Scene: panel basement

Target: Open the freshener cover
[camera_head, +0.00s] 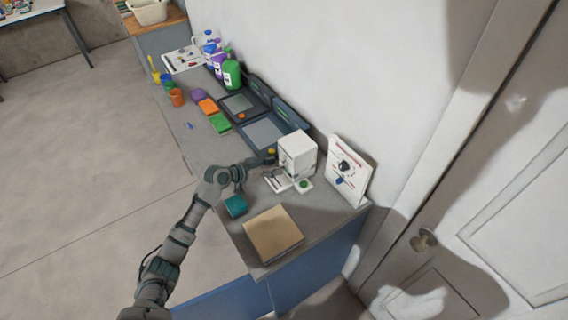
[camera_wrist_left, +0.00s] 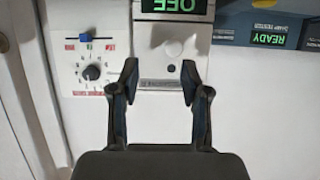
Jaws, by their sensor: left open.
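The freshener appears to be the white box (camera_head: 297,152) standing near the right end of the counter. In the left wrist view the white unit (camera_wrist_left: 172,42) shows upside down, with a green display, a grey front face and a small dark round spot. I see no open gap in that face. My left gripper (camera_head: 264,160) is at the box's left side in the head view. In the left wrist view my left gripper (camera_wrist_left: 160,82) is open and empty, its fingertips either side of the lower grey face. Contact cannot be told. My right gripper is not in view.
A white panel (camera_head: 346,172) with a knob stands right of the box. A teal block (camera_head: 236,205) and a tan board (camera_head: 272,233) lie in front. Dark tester units (camera_head: 262,133) stand behind. Coloured blocks and bottles (camera_head: 231,75) are farther back. A door (camera_head: 470,210) is at right.

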